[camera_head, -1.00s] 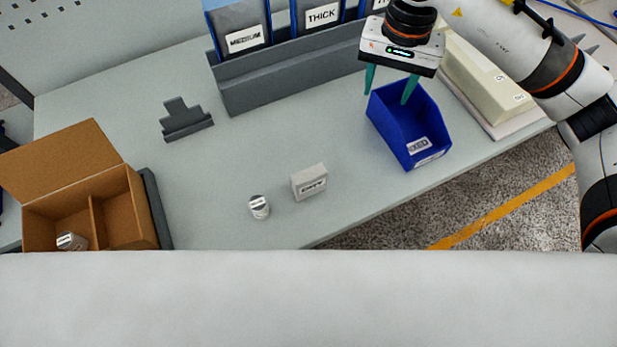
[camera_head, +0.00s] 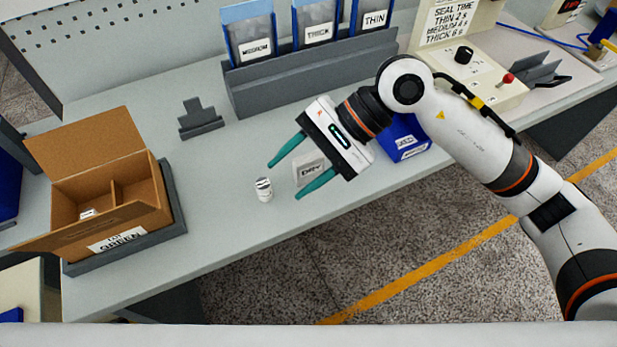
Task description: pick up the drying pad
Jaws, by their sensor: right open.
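The drying pad (camera_head: 305,172) is a small pale block with a dark "DRY" label, standing on the grey workbench. My right gripper (camera_head: 284,181) is open and tilted, with its two teal fingers pointing down to the left. The pad shows between the fingers, partly covered by the gripper body. I cannot tell whether a finger touches it or how high the gripper is above it. My left gripper is not in view.
A small silver-white cylinder (camera_head: 264,189) stands just left of the fingertips. A blue bin (camera_head: 407,139) is partly behind my right arm. A cardboard box (camera_head: 90,195) sits at left, a grey stepped holder (camera_head: 200,122) behind. Bench between box and cylinder is clear.

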